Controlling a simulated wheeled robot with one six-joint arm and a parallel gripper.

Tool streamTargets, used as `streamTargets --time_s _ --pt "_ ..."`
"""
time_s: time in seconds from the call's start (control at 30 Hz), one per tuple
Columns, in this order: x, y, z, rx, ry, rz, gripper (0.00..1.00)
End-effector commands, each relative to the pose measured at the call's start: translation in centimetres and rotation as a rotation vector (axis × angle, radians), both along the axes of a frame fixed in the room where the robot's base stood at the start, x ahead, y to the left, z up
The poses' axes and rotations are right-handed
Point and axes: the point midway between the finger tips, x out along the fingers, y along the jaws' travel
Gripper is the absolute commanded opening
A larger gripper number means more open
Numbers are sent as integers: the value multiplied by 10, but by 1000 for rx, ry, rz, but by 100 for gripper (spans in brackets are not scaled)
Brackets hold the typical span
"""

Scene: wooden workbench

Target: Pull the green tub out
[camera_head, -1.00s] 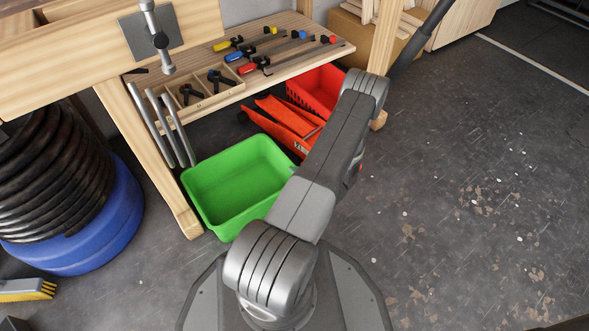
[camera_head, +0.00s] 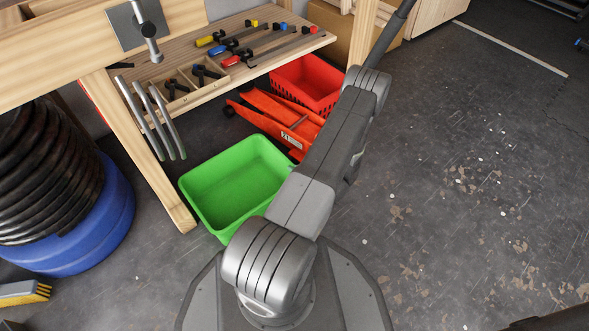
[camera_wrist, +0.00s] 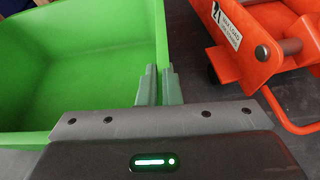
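The green tub (camera_head: 215,205) is an empty open box on the floor, just to the right of the workbench's front leg. It also shows at the left of the wrist view (camera_wrist: 75,65). My gripper (camera_wrist: 160,86) is at the tub's right wall, with one finger inside and one outside, shut on the wall at its rim. In the head view my arm hides the gripper and the tub's right edge.
An orange jack (camera_head: 268,106) and a red crate (camera_head: 312,84) lie behind the tub, under the tool shelf (camera_head: 200,85). The workbench leg (camera_head: 150,170) and a blue drum (camera_head: 100,225) stand to the left. The floor (camera_head: 450,220) to the right is open.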

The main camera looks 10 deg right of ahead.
Motion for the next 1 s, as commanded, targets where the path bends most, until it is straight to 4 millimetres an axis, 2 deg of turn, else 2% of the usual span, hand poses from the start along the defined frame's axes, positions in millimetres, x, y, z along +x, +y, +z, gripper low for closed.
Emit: streamTargets --time_s 0.03,0.13,0.17,0.57,0.67,1.0 --pt "0 0 0 -1 1 0 6" --pt "0 0 0 -1 1 0 26" --pt "0 0 0 -1 1 0 30" --pt "-6 -5 5 0 1 -4 30" --pt "-18 -13 12 1 1 -5 30" --pt "-76 -49 40 1 1 -6 30"
